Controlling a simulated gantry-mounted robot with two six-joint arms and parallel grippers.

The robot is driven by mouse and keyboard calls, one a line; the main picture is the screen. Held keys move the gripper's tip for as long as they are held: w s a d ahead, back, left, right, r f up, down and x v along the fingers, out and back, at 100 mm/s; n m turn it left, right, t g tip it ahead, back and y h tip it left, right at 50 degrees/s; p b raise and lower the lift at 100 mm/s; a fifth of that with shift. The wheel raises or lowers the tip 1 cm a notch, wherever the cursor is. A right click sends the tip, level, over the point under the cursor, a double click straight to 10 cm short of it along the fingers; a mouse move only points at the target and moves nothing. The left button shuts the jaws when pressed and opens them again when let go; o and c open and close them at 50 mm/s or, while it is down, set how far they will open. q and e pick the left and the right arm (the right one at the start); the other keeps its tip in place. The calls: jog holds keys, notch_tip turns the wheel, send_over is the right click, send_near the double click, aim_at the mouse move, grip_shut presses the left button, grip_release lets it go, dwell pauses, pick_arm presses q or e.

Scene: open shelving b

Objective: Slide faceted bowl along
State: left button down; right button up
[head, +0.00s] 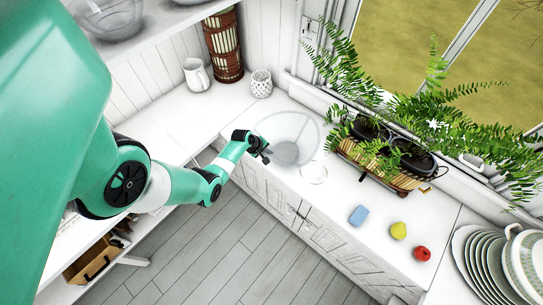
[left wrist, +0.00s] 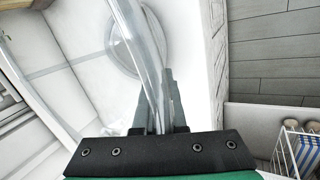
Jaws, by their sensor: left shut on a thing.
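The faceted bowl (head: 294,132) is clear glass and stands on the white counter in the head view, below the window. My left gripper (head: 262,152) is at the bowl's left side, shut on its rim. In the left wrist view the gripper's fingers (left wrist: 160,100) pinch the glass wall of the bowl (left wrist: 138,45), which runs up between them. The fingertips are partly seen through or behind the glass. My right gripper is not in view.
A planter with ferns (head: 385,165) stands right of the bowl. A clear glass dish (head: 314,172) lies close beside it. A white textured vase (head: 261,84) stands behind.

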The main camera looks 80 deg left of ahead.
pick_arm(q)
jog(key=shift+s+a+b, duration=0.15)
jog(key=shift+s+a, duration=0.9)
jog(key=shift+a, duration=0.25)
jog(key=shift+s+a+b, duration=0.15)
jog(key=shift+s+a, duration=0.9)
jog(key=shift+a, duration=0.2)
jog(key=shift+s+a+b, duration=0.3)
jog(key=shift+s+a, duration=0.6)
jog(key=shift+a, duration=0.2)
jog(key=shift+s+a+b, duration=0.3)
jog(key=shift+s+a, duration=0.55)
jog(key=shift+a, duration=0.25)
jog(key=c, duration=0.9)
grip_release()
jog(key=shift+c, duration=0.2)
jog(key=shift+s+d+r+p, duration=0.1)
jog(key=shift+r+p, duration=0.3)
jog(key=shift+p, duration=0.15)
jog(key=p+v, duration=1)
jog(key=p, duration=0.2)
jog(key=shift+s+d+r, duration=0.1)
jog(key=shift+s+r, duration=0.1)
jog(key=shift+r, duration=0.15)
